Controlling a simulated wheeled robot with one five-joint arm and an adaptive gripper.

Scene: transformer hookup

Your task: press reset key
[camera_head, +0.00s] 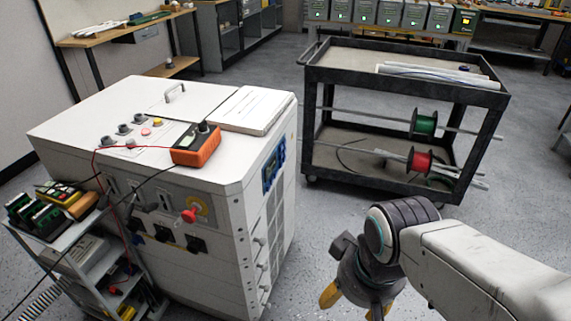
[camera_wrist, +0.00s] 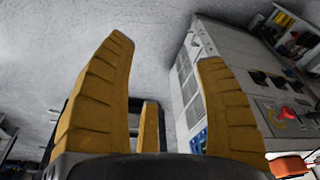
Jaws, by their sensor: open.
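A large white transformer cabinet (camera_head: 215,195) stands left of centre in the head view. Its top carries a yellow button (camera_head: 146,131), a pinkish button (camera_head: 158,122) and dark round knobs. A red knob (camera_head: 188,215) on a yellow plate sits on its front; it also shows in the wrist view (camera_wrist: 287,113). A blue part (camera_head: 273,166) is on its right side. I cannot tell which control is the reset key. My gripper (camera_head: 355,302) is open and empty, right of the cabinet and apart from it. Its yellow fingers (camera_wrist: 166,52) frame the cabinet's edge in the wrist view.
An orange-and-black device (camera_head: 196,146) with red and black leads lies on the cabinet top beside a white booklet (camera_head: 252,108). A small grey cart (camera_head: 92,272) stands at the left. A black trolley (camera_head: 408,88) with wire spools stands behind my arm. Grey floor lies between cabinet and trolley.

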